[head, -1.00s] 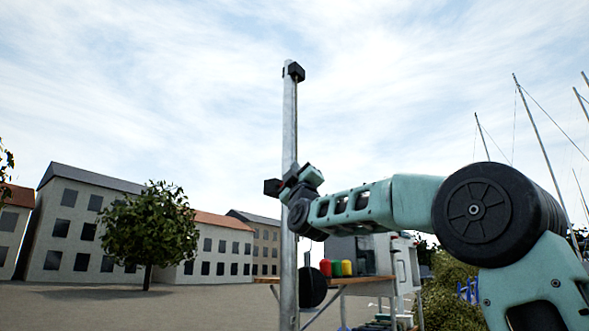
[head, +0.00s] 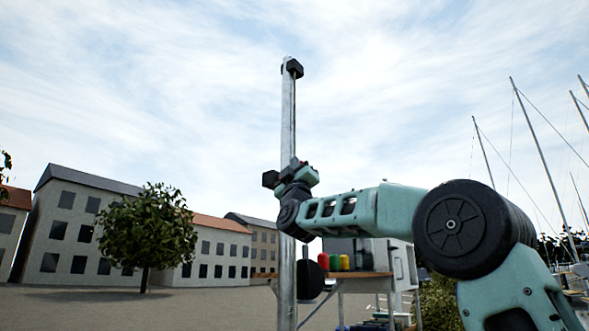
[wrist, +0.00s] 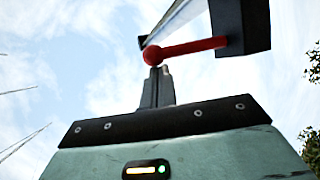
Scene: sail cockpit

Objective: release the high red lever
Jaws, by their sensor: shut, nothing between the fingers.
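The red lever (wrist: 192,47) shows in the wrist view as a red bar with a round knob (wrist: 153,55) at its left end. Its right end meets a black block (wrist: 242,25). My gripper (wrist: 157,76) is shut and empty, its fingertips just below the knob. I cannot tell whether they touch it. In the head view my gripper (head: 297,165) points upward at the metal pole (head: 288,120), beside a black block (head: 270,179) at mid-height. The lever is mostly hidden behind my wrist there.
Another black block (head: 292,68) sits at the pole's top. A dark round thing (head: 310,280) hangs low beside the pole. Behind is a wooden-topped table (head: 355,275) with red, green and yellow items. Open sky surrounds the upper pole.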

